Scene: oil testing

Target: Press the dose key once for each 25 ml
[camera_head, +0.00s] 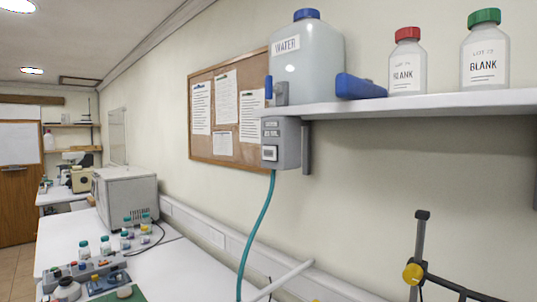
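A grey dosing box (291,143) hangs under the front left end of the white shelf. Its face carries small labels and a pale square (269,153) low down; the print is too small to read, so I cannot tell for sure which part is the dose key. A teal hose (256,226) runs down from the box and leaves the picture at the bottom. A translucent container marked WATER (308,62) with a blue cap stands on the shelf above the box. Neither of my grippers shows in the head view.
The shelf (420,104) also holds a blue block (360,87), a red-capped BLANK bottle (407,64) and a green-capped one (484,50). A dark stand with a yellow knob (413,273) rises at lower right. A bench (160,275) with small bottles runs along the left.

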